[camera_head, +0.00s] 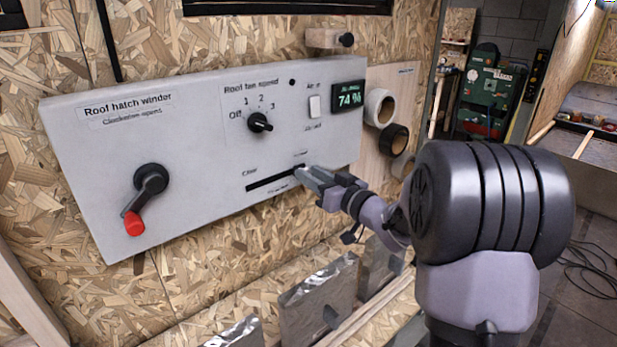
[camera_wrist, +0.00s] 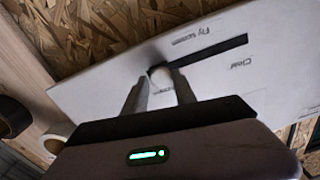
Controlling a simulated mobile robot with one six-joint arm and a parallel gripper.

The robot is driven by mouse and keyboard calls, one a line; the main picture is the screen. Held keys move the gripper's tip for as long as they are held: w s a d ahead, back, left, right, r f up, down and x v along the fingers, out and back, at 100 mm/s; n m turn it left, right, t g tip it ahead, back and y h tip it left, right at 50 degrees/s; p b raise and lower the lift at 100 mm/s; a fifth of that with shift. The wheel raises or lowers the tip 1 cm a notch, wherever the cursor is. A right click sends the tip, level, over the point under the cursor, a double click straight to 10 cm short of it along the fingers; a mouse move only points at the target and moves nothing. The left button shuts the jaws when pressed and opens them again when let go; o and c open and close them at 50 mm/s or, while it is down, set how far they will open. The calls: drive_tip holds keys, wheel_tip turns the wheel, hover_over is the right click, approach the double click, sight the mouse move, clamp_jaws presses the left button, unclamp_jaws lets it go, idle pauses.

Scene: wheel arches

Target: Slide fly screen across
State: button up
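The fly screen slider is a dark slot (camera_head: 268,180) low on the right half of the grey control panel (camera_head: 195,170). Its left end is marked "Clear" and its right end "Screen". My gripper (camera_head: 302,172) is at the slot's right end. In the wrist view, where the panel appears turned over, the slot (camera_wrist: 215,50) runs off to the right from a small knob (camera_wrist: 160,74). My two fingers (camera_wrist: 159,88) stand on either side of the knob and look closed on it. In the head view, the gripper mostly hides the knob.
The panel also carries a red-handled crank (camera_head: 148,190), a rotary fan knob (camera_head: 260,122), a white switch (camera_head: 314,106) and a display (camera_head: 348,95) reading 74 %. Tape rolls (camera_head: 379,107) hang just right of the panel. Foil-faced blocks (camera_head: 318,295) stand below.

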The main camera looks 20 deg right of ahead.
drive_tip(key=o, duration=0.3)
drive_tip(key=shift+d, duration=0.2)
drive_tip(key=shift+a, duration=0.1)
drive_tip(key=p+v, duration=0.3)
drive_tip(key=v, duration=1.4)
drive_tip(key=shift+s, duration=0.2)
